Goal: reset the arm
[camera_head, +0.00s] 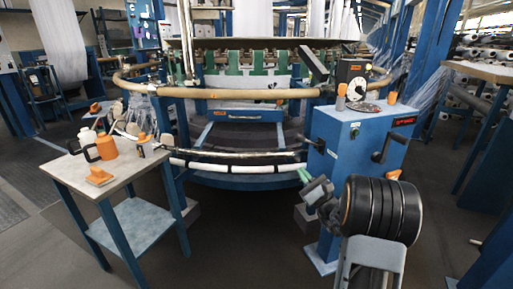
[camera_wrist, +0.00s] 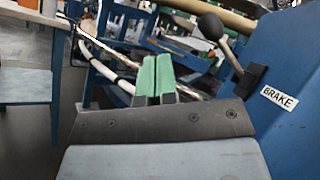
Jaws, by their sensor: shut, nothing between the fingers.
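My gripper (camera_wrist: 155,78) has two green-padded fingers, which lie together with nothing between them. In the head view my gripper (camera_head: 304,175) is at the lower middle, in front of the circular loom (camera_head: 240,115) and left of the blue control cabinet (camera_head: 345,150). In the wrist view it points toward the loom's lower rails. My arm, with black rounded links, stands at the lower right of the head view.
A small table (camera_head: 75,175) at left holds an orange jug (camera_head: 106,146), a white bottle (camera_head: 87,137) and an orange block (camera_head: 99,176). A brake lever (camera_wrist: 215,32) on the blue cabinet is close at right in the wrist view. Open floor lies between table and cabinet.

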